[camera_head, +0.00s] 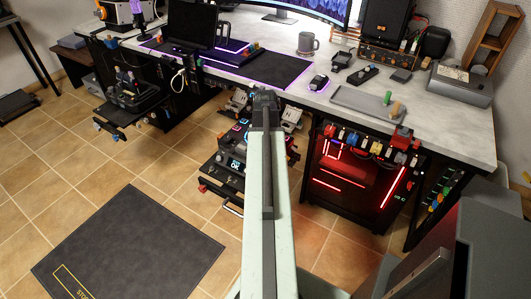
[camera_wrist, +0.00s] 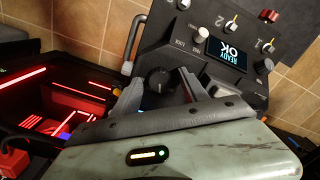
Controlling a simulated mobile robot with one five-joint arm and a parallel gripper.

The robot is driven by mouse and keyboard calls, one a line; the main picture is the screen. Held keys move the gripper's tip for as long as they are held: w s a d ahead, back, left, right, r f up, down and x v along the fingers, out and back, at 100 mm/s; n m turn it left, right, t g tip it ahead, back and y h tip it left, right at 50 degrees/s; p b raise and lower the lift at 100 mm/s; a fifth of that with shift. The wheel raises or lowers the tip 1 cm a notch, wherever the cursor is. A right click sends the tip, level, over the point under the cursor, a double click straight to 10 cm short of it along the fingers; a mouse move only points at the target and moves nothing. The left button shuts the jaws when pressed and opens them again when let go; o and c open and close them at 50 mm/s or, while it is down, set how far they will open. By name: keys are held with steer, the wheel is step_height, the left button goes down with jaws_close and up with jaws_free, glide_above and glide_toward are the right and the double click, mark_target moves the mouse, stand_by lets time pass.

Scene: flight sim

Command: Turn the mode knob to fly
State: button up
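A black round knob (camera_wrist: 160,79) with a pale pointer line sits on a dark, tilted control panel (camera_wrist: 187,45) in the wrist view. Small labels are printed around it, too small to read surely. My gripper (camera_wrist: 161,75) is open, with one finger on each side of the knob and a gap appearing on both sides. I cannot tell how far the fingertips stand above the panel. In the head view my gripper (camera_head: 264,101) is at the end of my pale arm, which hides part of the panel (camera_head: 223,172); the knob cannot be made out there.
A red-lit case (camera_head: 358,178) stands right of my arm, under the desk (camera_head: 450,125). A dark mat (camera_head: 130,245) lies on the open tiled floor at left.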

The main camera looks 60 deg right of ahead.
step_height(320, 180, up, 8)
steer(key=p, duration=0.8)
steer(key=shift+f, duration=0.1)
